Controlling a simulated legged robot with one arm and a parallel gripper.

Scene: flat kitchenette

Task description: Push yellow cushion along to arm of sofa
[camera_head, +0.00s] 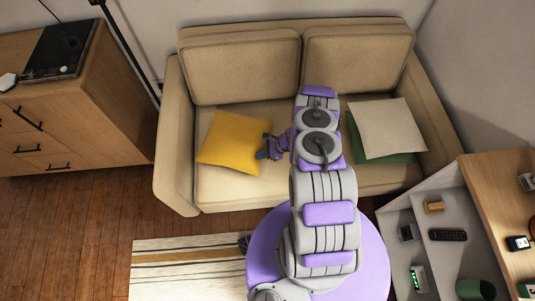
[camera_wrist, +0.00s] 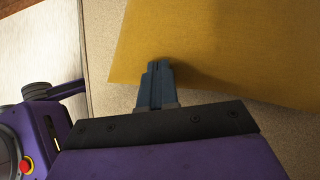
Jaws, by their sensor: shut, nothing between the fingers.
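The yellow cushion (camera_head: 233,142) lies flat on the left seat of the beige sofa (camera_head: 245,190), a short way from the sofa's left arm (camera_head: 176,140). My gripper (camera_head: 264,154) is shut and empty at the cushion's right edge, low over the seat. In the wrist view the shut fingers (camera_wrist: 158,72) reach the edge of the yellow cushion (camera_wrist: 210,45), which fills the upper right. I cannot tell whether they touch it or hover just over it.
A cream cushion (camera_head: 380,127) lies over a green cushion (camera_head: 398,157) on the right seat. A wooden cabinet (camera_head: 90,105) stands left of the sofa, with a lamp pole (camera_head: 130,45) between. A shelf unit (camera_head: 440,225) stands front right. A striped rug (camera_head: 185,265) lies in front.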

